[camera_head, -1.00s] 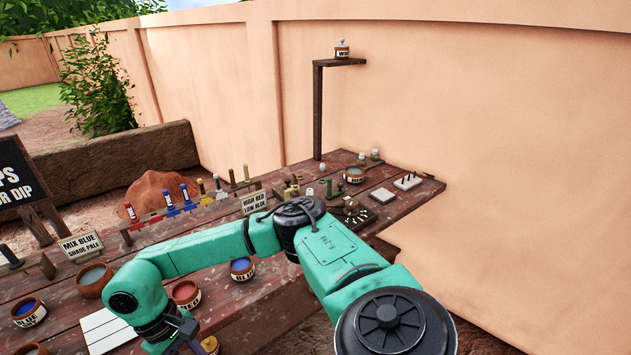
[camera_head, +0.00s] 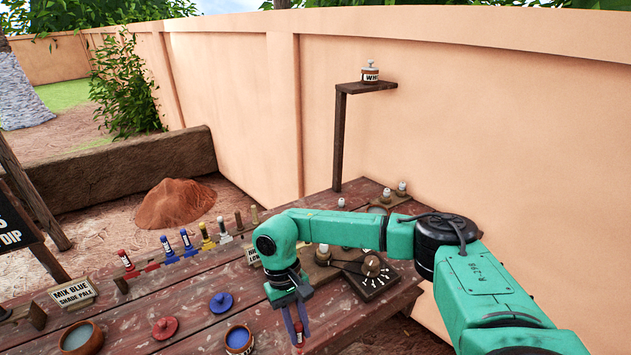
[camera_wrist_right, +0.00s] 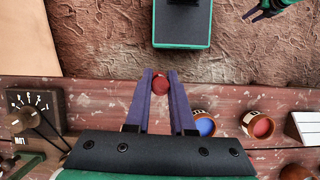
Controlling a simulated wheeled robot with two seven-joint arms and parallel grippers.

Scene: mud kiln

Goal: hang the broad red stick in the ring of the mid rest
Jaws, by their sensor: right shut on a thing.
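My right gripper (camera_head: 297,327) is above the front of the table, pointing down. It is shut on a red piece (camera_head: 299,333), which shows in the right wrist view as a round red end (camera_wrist_right: 161,84) between the fingertips. The rest of the held piece is hidden. I cannot tell which support is the mid rest. My left gripper (camera_wrist_right: 264,11) shows only at the right wrist view's top edge.
A blue pot (camera_head: 238,340), a red lid (camera_head: 165,327) and a blue lid (camera_head: 221,302) are left of my gripper. A dial board (camera_head: 374,280) is to its right. A tall shelf (camera_head: 366,88) rises at the back. A sign (camera_head: 73,292) stands at the left.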

